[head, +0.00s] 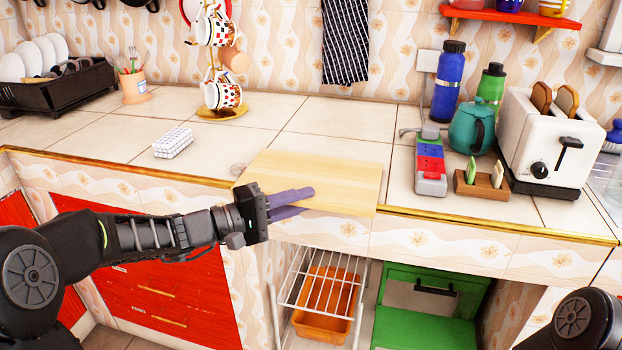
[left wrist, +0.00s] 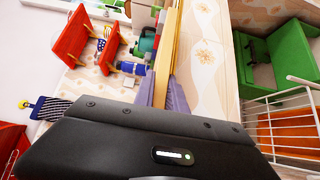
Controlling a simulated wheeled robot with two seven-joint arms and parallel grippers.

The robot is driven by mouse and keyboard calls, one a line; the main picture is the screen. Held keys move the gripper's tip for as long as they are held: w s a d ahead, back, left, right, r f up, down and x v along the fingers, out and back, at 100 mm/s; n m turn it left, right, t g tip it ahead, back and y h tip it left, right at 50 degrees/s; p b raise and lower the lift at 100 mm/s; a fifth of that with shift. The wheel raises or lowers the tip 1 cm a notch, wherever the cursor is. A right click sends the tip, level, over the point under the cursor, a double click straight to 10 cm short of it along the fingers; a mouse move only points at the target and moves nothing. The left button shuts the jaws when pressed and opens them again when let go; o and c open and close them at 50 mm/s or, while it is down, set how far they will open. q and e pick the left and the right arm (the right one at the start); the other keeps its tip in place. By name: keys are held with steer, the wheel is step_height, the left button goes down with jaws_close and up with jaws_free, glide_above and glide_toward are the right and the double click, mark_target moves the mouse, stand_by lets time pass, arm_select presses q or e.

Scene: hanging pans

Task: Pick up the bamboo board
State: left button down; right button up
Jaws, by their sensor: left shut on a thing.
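The bamboo board (head: 325,180) is a flat, light wooden rectangle on the tiled counter, its front part reaching over the counter's front edge. My left gripper (head: 308,200) is at the board's front left part, with its purple fingers shut on the board, one above and one below. In the left wrist view the board (left wrist: 168,50) shows edge-on between the purple fingers (left wrist: 170,97). Whether the board's far part touches the counter is hard to tell. My right gripper is not in view; only part of my right arm shows at the lower right of the head view.
A white toaster (head: 548,138), teal kettle (head: 472,128), blue bottle (head: 448,85) and small wooden holder (head: 481,183) stand to the right. A checkered block (head: 173,142) and mug stand (head: 222,112) are to the left. A wire rack (head: 322,280) is below the counter edge.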

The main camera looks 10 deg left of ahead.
arm_select(q)
steer(key=shift+r, duration=0.1)
step_height(320, 180, up, 10)
steer(key=shift+r+p, duration=0.1)
steer(key=shift+p, duration=0.7)
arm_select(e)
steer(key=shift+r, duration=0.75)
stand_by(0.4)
